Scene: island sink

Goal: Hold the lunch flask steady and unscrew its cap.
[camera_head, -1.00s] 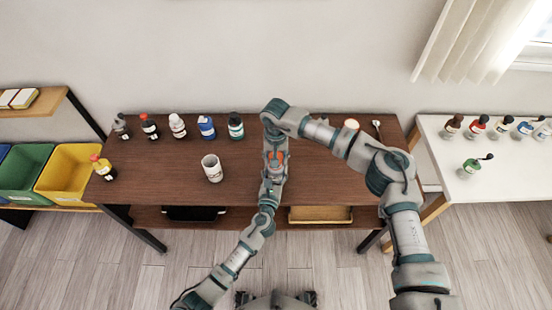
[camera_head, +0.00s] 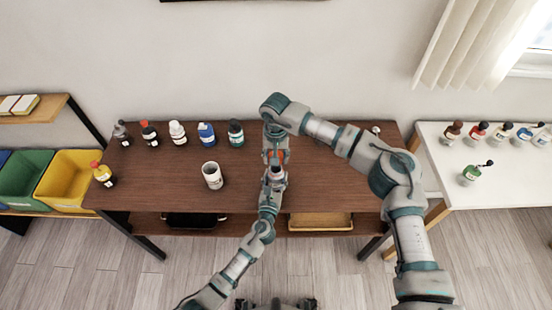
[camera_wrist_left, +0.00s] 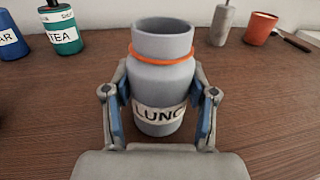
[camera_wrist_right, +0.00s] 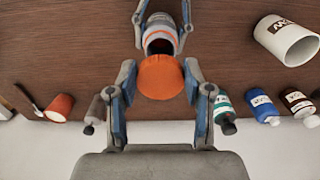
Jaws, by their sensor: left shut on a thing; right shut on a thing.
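The lunch flask (camera_wrist_left: 160,85) is grey with an orange ring below its neck and a label reading "LUNC". In the left wrist view it stands upright and its open mouth shows. My left gripper (camera_wrist_left: 160,78) is shut around its body, one finger on each side. The orange cap (camera_wrist_right: 161,77) is between the fingers of my right gripper (camera_wrist_right: 160,70), which is shut on it. In the right wrist view the flask's dark mouth (camera_wrist_right: 160,46) shows beyond the cap, so the cap is off the flask. In the head view my arms partly hide both.
A white mug (camera_head: 212,176) stands on the brown table (camera_head: 165,200) left of my grippers. Several bottles line the back left, including the green tea bottle (camera_wrist_left: 62,27). An orange cup (camera_wrist_left: 260,28) and a grey bottle (camera_wrist_left: 222,24) stand behind the flask to the right.

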